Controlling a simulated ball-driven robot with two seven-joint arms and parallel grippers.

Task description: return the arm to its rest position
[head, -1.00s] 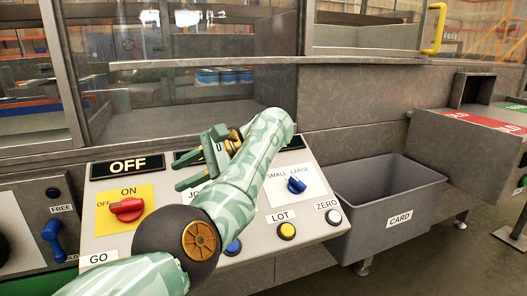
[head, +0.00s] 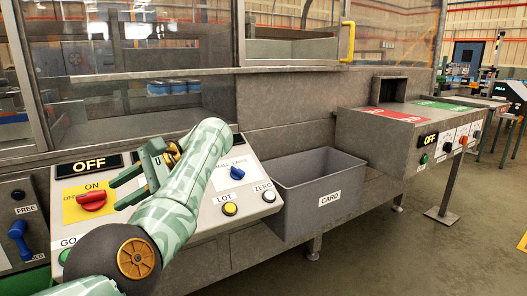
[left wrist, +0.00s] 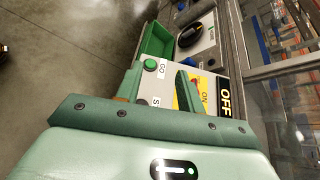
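My left arm comes in from the lower left in the head view and reaches over the control panel (head: 203,211). My left gripper (head: 119,187) has its green fingers apart with nothing seen between them. It hangs over the panel, beside the red ON/OFF knob (head: 91,201). In the left wrist view the fingers (left wrist: 158,85) stand apart, with the green GO button (left wrist: 150,64) and the panel seen beyond them. My right gripper is not in view.
The panel also bears a blue size knob (head: 237,173) and a yellow LOT button (head: 230,209). A grey CARD bin (head: 320,199) stands right of it. A blue lever (head: 19,241) is at the left. A machine with a red and green top (head: 397,115) is at the right. Open floor lies in front.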

